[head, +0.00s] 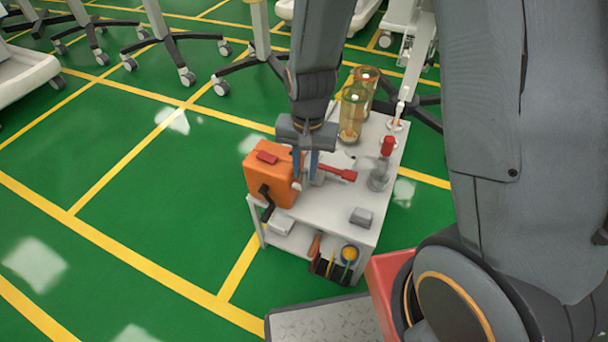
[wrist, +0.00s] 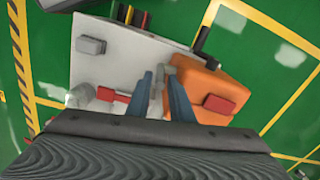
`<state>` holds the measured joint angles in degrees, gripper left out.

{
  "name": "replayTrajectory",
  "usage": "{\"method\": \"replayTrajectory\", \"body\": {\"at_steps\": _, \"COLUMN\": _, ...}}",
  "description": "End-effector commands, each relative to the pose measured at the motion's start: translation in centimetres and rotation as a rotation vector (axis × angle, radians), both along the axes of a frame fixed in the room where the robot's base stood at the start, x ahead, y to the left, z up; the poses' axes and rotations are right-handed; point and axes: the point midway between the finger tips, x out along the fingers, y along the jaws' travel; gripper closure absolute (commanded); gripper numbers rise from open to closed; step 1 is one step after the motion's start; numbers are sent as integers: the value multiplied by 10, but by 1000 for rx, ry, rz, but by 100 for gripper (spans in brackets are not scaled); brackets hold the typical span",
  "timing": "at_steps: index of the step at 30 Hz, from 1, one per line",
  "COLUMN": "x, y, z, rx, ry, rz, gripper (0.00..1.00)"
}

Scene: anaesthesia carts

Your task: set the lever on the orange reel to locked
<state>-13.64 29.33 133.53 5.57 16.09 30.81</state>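The orange reel (head: 265,180) stands on the left edge of the white cart top, with a red block (head: 267,157) on its upper face and a black crank on its front. In the wrist view the orange reel (wrist: 200,85) is right of my fingers, with the red block (wrist: 219,103) on it. My gripper (head: 305,176) points down beside the reel's right side, its blue fingers apart. In the wrist view, a grey part (wrist: 160,80) shows between my gripper's fingers (wrist: 160,78); I cannot tell whether they touch it. Which part is the lever is unclear.
A red-handled part (head: 340,173) extends right of my fingers. Green floor is clear to the left.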

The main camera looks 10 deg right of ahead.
Motion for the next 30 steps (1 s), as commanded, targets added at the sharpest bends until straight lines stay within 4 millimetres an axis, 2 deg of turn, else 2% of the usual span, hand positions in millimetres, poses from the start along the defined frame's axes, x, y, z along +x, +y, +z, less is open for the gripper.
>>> {"method": "replayTrajectory", "body": {"at_steps": 1, "x": 0, "y": 0, "z": -8, "rx": -1, "ry": 1, "rz": 0, "gripper": 80}}
{"method": "replayTrajectory", "body": {"at_steps": 6, "x": 0, "y": 1, "z": -19, "rx": 0, "ry": 0, "rz": 1, "gripper": 80}}
{"method": "replayTrajectory", "body": {"at_steps": 15, "x": 0, "y": 1, "z": -21, "rx": 1, "ry": -1, "rz": 1, "gripper": 80}}
{"method": "replayTrajectory", "body": {"at_steps": 19, "x": 0, "y": 1, "z": -21, "rx": 1, "ry": -1, "rz": 1, "gripper": 100}}
{"method": "replayTrajectory", "body": {"at_steps": 30, "x": 0, "y": 3, "z": -21, "rx": 6, "ry": 8, "rz": 5, "gripper": 100}}
